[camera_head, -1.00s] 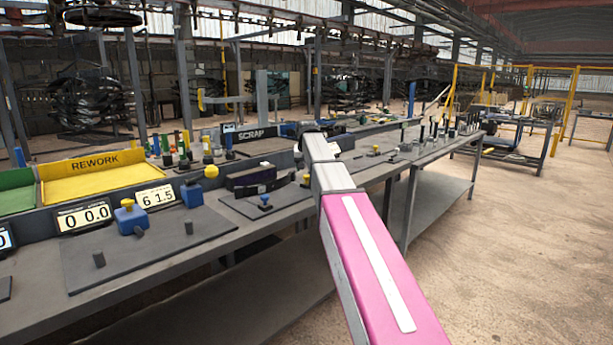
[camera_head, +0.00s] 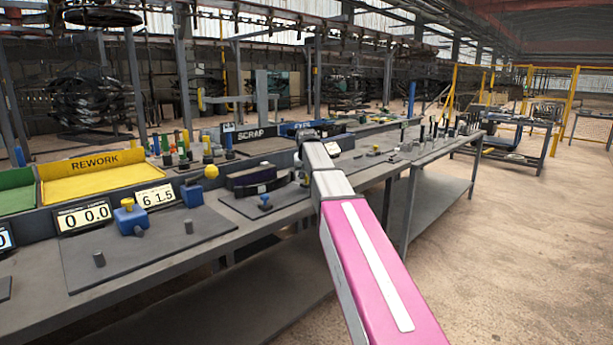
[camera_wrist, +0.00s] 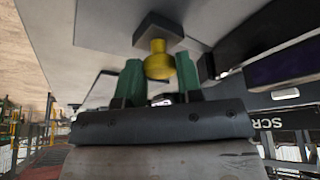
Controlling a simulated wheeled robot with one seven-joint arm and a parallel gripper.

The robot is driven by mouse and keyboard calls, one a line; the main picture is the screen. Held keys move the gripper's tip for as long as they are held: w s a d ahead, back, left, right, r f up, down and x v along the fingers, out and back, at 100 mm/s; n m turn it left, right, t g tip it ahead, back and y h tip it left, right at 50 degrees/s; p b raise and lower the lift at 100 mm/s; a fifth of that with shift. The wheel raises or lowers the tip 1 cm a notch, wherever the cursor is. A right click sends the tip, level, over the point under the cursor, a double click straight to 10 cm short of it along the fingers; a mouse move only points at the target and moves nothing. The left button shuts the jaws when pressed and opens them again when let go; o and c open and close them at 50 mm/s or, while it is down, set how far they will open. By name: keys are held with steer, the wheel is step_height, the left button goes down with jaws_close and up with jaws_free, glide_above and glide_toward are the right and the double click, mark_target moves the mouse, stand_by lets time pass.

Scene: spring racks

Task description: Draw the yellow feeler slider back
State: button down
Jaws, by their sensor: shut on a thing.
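The yellow slider knob (camera_wrist: 158,58) sits on a dark grey block in the wrist view. My gripper (camera_wrist: 159,66) has its two green fingers on either side of the knob, shut on it. In the head view my arm covers the knob and the fingers, so neither shows clearly there.
The grey bench (camera_head: 290,215) carries a blue block with a yellow knob (camera_head: 127,204), numbered displays (camera_head: 84,216) and a dark curved holder (camera_head: 252,180). A yellow REWORK tray (camera_head: 100,175) and a SCRAP bin (camera_head: 250,134) stand behind. Open floor lies at the right.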

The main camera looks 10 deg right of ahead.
steer(key=s+d, duration=0.1)
steer(key=s, duration=0.1)
steer(key=s+d, duration=0.1)
steer(key=s, duration=0.1)
steer(key=shift+d, duration=0.4)
steer(key=c, duration=0.8)
jaws_free()
steer(key=shift+s+d, duration=0.1)
steer(key=v, duration=1)
steer(key=shift+s+r, duration=0.15)
steer(key=shift+r, duration=0.2)
